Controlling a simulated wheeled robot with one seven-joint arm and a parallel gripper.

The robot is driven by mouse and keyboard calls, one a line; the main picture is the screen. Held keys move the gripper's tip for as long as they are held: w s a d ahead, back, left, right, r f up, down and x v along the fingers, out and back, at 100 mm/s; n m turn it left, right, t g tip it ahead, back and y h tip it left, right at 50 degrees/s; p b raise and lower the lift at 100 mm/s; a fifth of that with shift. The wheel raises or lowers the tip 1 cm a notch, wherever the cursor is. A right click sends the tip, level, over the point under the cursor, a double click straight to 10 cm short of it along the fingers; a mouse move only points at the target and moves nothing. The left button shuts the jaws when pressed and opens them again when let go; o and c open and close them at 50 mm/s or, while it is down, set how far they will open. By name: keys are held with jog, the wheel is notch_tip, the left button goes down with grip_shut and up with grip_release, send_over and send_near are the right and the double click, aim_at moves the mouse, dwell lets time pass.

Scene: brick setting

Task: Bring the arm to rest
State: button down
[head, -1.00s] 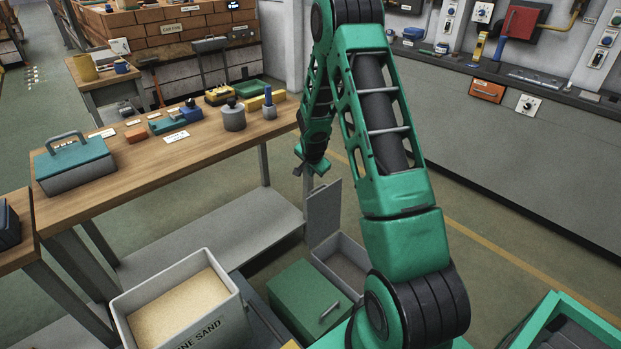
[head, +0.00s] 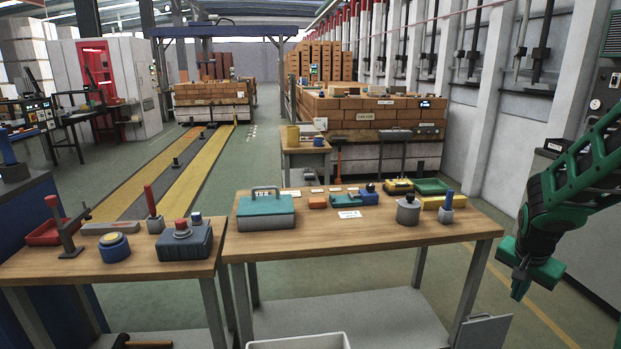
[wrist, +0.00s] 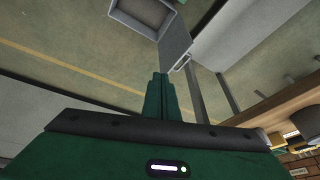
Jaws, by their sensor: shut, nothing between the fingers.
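My gripper (head: 522,284) hangs at the right of the head view, off the right end of the wooden workbench (head: 300,258). It points down and is clear of the bench. In the wrist view its two green fingers (wrist: 164,82) are together with nothing between them. Part of my green arm shows above it at the right edge of the head view.
The bench carries a teal-lidded toolbox (head: 266,214), a grey pot (head: 408,212) and a yellow tray (head: 440,202). A second bench (head: 120,262) stands at left.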

jog(key=s+a+r+n+g+y, duration=0.1)
jog(key=s+a+r, duration=0.1)
jog(key=s, duration=0.7)
jog(key=s+a+r+n+g+y, duration=0.1)
jog(key=s+a, duration=0.4)
jog(key=s, duration=0.5)
jog(key=s+a+r+n+y, duration=0.1)
jog(key=s+a+r+n, duration=0.2)
jog(key=s, duration=0.6)
notch_tip(320, 180, up, 2)
jog(key=shift+s+a+r+g, duration=0.25)
jog(key=shift+s+a+g, duration=0.15)
jog(key=shift+a, duration=0.15)
